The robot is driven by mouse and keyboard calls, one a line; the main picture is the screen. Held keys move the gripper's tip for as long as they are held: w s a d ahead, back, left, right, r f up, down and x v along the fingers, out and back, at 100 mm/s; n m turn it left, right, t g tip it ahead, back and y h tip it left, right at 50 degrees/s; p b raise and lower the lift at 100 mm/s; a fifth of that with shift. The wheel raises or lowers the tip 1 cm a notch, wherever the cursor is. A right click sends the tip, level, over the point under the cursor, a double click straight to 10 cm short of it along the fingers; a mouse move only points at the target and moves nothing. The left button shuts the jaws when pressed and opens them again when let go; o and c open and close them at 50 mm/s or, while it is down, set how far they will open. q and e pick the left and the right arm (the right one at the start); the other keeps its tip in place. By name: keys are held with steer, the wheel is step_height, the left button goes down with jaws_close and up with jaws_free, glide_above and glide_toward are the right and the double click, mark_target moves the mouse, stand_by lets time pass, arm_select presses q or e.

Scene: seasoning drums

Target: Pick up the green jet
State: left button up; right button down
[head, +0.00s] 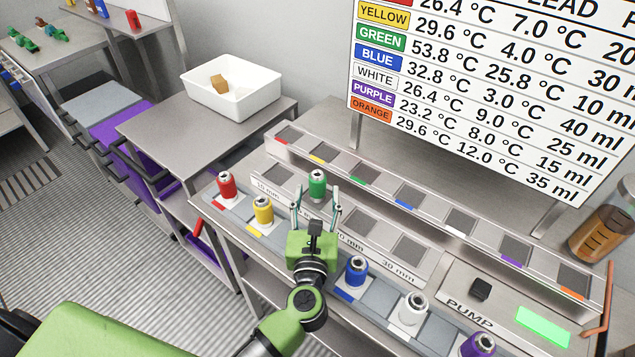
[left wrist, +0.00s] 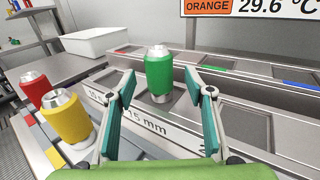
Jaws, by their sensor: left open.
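The green jet (head: 317,184) is a small green cylinder with a silver nozzle top. It stands upright on the middle strip of the bench, by the mm size labels. My left gripper (head: 316,205) is open just in front of it, fingers pointing at it. In the left wrist view the green jet (left wrist: 159,72) shows between and beyond the two fingertips of my left gripper (left wrist: 160,88), and I see no contact. My right gripper is not in view.
The red jet (head: 226,185) and yellow jet (head: 263,211) stand to the left. The blue jet (head: 356,271), white jet (head: 413,308) and purple jet (head: 478,345) stand to the right. A colour-marked rack (head: 333,163) runs behind. A white tub (head: 233,88) sits on the side table.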

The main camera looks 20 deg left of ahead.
mark_target(317, 190)
arm_select(q)
steer(key=p+x, duration=0.1)
steer(key=x, duration=0.3)
steer(key=shift+w+a, duration=0.1)
steer(key=shift+w, duration=0.05)
steer(key=shift+r, duration=0.1)
jaws_close()
